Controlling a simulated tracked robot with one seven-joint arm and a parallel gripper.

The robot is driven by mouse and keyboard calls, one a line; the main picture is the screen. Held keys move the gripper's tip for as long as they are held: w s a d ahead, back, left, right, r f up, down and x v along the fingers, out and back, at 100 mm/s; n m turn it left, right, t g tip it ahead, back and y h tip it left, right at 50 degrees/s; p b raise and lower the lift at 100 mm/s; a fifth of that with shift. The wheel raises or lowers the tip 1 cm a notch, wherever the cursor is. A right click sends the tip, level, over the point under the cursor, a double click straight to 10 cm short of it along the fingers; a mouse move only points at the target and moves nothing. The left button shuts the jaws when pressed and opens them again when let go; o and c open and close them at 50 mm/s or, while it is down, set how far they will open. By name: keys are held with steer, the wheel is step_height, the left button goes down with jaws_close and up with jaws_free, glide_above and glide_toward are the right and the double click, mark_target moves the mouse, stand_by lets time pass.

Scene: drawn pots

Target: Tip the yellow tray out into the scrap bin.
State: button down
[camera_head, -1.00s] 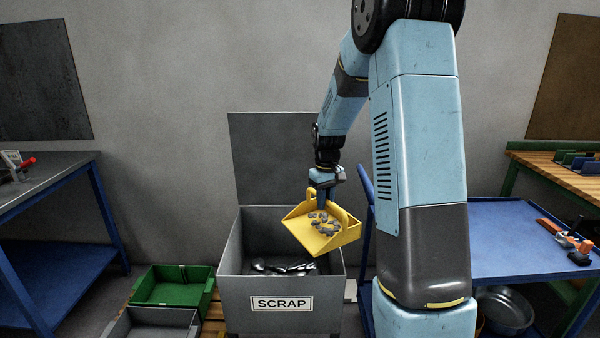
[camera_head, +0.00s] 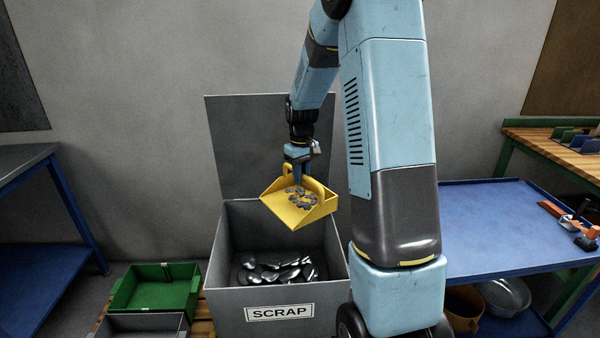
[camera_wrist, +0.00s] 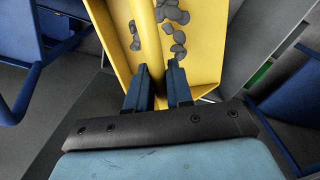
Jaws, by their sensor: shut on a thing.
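My gripper (camera_head: 300,182) is shut on the handle of the yellow tray (camera_head: 284,214). In the wrist view, the blue fingers of my gripper (camera_wrist: 158,78) close around the handle bar of the yellow tray (camera_wrist: 205,35). Several small grey pieces (camera_head: 303,198) lie in the tray, and they also show in the wrist view (camera_wrist: 178,37). The tray looks slightly tilted and hangs above the grey scrap bin (camera_head: 230,270), over its back part in the picture. The bin is open and labelled SCRAP, with shiny metal pieces (camera_head: 275,270) inside.
The bin's raised lid (camera_head: 240,145) stands behind the tray. A green crate (camera_head: 155,290) and a grey crate (camera_head: 140,325) are left of the bin. A blue trolley (camera_head: 480,225) with an orange tool (camera_head: 565,215) is on the right. A blue-framed bench (camera_head: 35,235) stands left.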

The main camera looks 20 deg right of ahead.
mark_target(302, 200)
steer(key=shift+d+f, duration=0.1)
steer(key=shift+f, duration=1.4)
steer(key=shift+s+a+r+t+h, duration=0.2)
steer(key=shift+a+r+h, duration=0.4)
steer(key=shift+a+h, duration=0.25)
steer(key=shift+s+a+r+t+h, duration=0.1)
steer(key=shift+s+a+r+h, duration=0.1)
steer(key=shift+a+r+h, duration=0.65)
steer(key=shift+a+h, duration=0.2)
steer(key=shift+a, duration=0.15)
steer(key=shift+d, duration=0.1)
steer(key=shift+s+a+r+t+h, duration=0.15)
steer(key=shift+s+a+r+h, duration=0.1)
steer(key=shift+a+h, duration=0.2)
steer(key=shift+s+a+r+t+h, duration=0.15)
steer(key=shift+a+r+h, duration=0.1)
steer(key=shift+a+h, duration=0.15)
steer(key=shift+a, duration=0.15)
steer(key=shift+s+a+r+h, duration=0.1)
steer(key=shift+a+h, duration=0.15)
steer(key=shift+a, duration=0.05)
steer(key=shift+s+a+r+h, duration=0.15)
steer(key=shift+a+h, duration=0.55)
steer(key=shift+a, duration=0.15)
steer(key=shift+s+a+r+t+h, duration=0.15)
steer(key=shift+a+t+h, duration=0.15)
steer(key=shift+a+h, duration=0.25)
